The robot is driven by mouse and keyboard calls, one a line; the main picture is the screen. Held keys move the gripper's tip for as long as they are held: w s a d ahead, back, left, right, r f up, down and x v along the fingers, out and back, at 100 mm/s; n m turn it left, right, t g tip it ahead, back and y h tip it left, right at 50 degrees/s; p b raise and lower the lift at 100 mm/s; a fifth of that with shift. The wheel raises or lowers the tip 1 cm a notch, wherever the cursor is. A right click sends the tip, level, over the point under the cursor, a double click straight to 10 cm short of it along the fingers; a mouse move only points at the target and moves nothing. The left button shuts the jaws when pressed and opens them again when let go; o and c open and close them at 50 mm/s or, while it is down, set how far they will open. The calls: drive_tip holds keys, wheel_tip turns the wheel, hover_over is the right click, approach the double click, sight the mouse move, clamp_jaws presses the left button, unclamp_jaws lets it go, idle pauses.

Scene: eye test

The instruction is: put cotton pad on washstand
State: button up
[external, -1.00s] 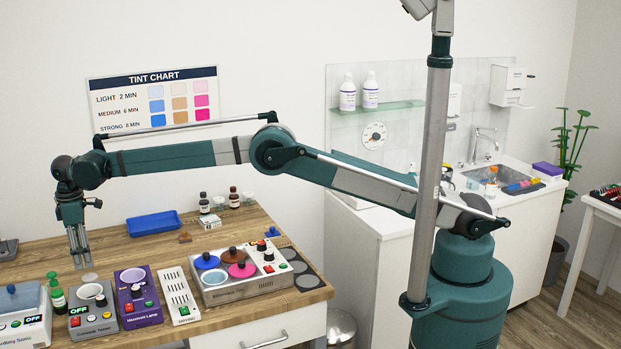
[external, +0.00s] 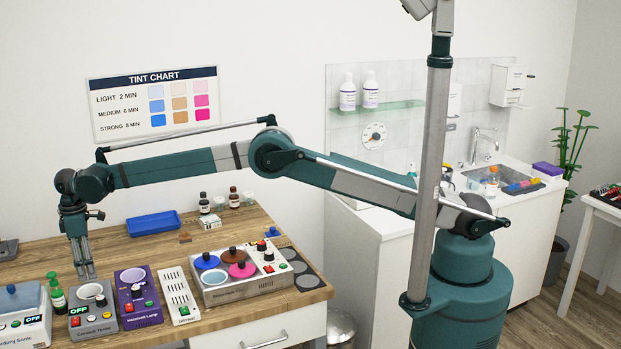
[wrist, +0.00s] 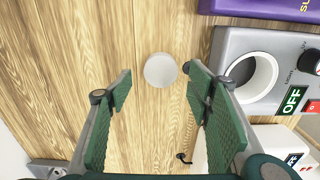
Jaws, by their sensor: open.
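A round white cotton pad (wrist: 160,70) lies flat on the wooden table. In the wrist view it shows between the tips of my two green-padded fingers, with clear space on both sides. My gripper (external: 86,274) is open, points down and is empty, low over the table. In the external view the pad is hidden or too faint to tell at the fingertips. The washstand (external: 535,225) is the white cabinet with sink and tap at the far right, well away from my gripper.
A grey device with a white cup (external: 92,316), a green pump bottle (external: 57,293) and a purple lamp box (external: 138,300) stand close to my gripper. A blue tray (external: 154,224) lies behind.

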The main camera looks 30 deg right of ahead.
drive_tip(key=shift+f, duration=1.7)
drive_tip(key=c, duration=0.7)
